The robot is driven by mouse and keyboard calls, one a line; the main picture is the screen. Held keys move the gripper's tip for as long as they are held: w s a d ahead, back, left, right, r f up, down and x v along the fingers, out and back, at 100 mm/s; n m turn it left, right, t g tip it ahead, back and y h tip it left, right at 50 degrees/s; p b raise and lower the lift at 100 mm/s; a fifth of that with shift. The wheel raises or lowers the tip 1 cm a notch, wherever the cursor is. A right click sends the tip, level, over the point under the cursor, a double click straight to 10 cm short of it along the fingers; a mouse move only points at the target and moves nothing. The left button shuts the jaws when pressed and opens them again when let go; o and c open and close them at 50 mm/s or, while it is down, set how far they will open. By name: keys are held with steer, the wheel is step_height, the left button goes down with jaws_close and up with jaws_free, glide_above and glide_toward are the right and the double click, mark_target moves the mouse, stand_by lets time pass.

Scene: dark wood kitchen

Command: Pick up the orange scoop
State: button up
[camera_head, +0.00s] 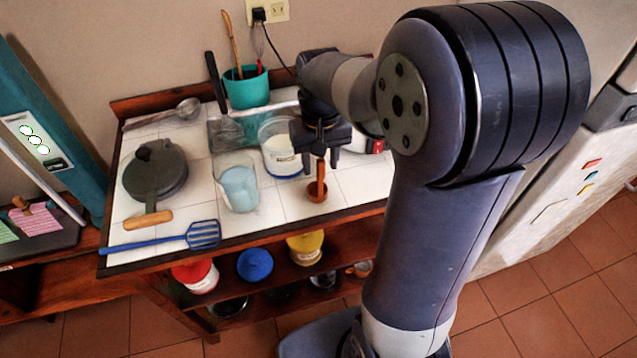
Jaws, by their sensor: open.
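The orange scoop (318,190) stands near the front edge of the white tiled counter, with its bowl low and its handle pointing up. My gripper (321,157) points down right over it, with its two dark fingers apart. The top of the scoop's handle reaches up to the level of the fingertips and appears between them. I cannot tell whether either finger touches the handle.
A blue slotted spatula (203,235), a grey pan (155,172), a ladle (187,109) and a teal utensil pot (246,88) are also on the counter (290,203). Lidded jars sit below.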

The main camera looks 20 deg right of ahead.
step_height(320, 180, down, 2)
jaws_close()
stand_by(0.6)
